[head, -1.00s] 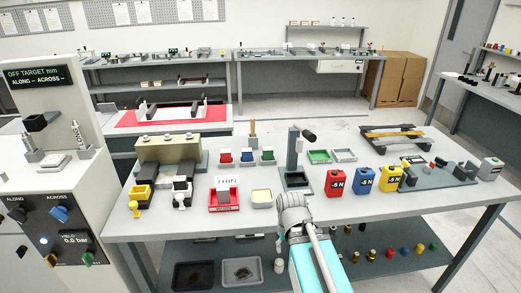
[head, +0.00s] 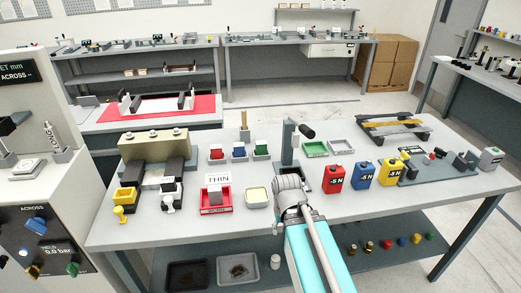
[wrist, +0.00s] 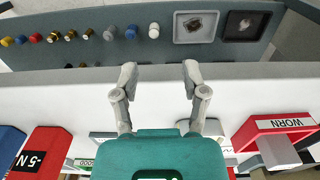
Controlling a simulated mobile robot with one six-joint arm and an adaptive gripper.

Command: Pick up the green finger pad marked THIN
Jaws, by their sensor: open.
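A green pad (head: 261,147) stands in the rightmost of three small grey holders on the bench in the head view. I cannot read any marking on it. A white card reading THIN (head: 218,179) stands at the red tray (head: 217,209), in front of the holders; I cannot tell which pad it belongs to. My gripper (head: 292,207) is over the bench's front edge, right of the red tray and nearer than the green pad. In the wrist view my gripper (wrist: 159,72) is open, with nothing between its fingertips.
Red (head: 216,152) and blue (head: 239,150) pads stand left of the green one. A grey post (head: 288,148) stands behind my gripper. Red, blue and yellow weights (head: 362,174) stand to the right.

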